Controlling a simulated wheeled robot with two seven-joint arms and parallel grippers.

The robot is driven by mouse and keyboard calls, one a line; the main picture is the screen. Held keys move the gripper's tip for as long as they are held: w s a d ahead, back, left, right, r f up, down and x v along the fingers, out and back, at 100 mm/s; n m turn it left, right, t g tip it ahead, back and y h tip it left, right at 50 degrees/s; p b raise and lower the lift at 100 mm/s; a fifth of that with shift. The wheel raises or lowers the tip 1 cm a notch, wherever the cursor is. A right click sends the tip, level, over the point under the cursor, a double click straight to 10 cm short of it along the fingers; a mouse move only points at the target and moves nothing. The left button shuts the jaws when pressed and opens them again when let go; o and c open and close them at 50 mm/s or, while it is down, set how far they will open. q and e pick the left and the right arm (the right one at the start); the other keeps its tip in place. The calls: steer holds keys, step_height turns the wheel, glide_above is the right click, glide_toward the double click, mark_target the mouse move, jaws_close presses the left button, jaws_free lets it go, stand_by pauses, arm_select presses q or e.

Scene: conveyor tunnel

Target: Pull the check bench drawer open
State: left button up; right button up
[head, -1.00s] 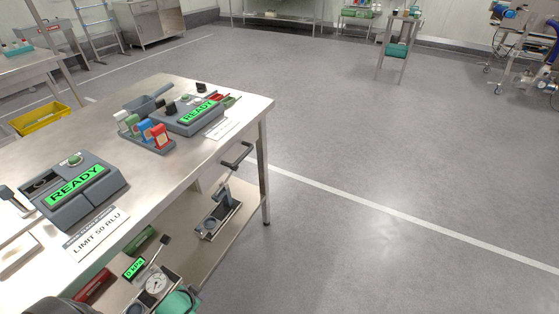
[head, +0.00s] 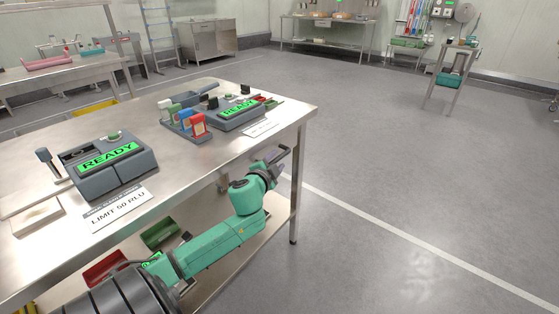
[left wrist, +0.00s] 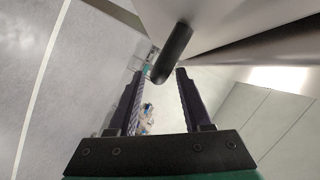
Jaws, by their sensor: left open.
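The check bench (head: 60,225) is a steel table at the left of the head view. My green left arm reaches along its front, and my left gripper (head: 280,155) is beside the edge under the bench top. In the left wrist view the left gripper (left wrist: 163,73) is open. A dark rounded handle bar (left wrist: 174,50) of the drawer lies between or just beyond the fingertips; I cannot tell whether they touch it. A steel surface (left wrist: 225,18) is close behind the bar. The drawer front is mostly hidden in the head view. My right gripper is not seen.
A lower shelf (head: 240,258) is below. The floor (head: 400,170) at the right is open.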

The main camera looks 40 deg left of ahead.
arm_select(q)
steer(key=shift+x, duration=1.5)
jaws_close()
steer(key=shift+f, duration=0.1)
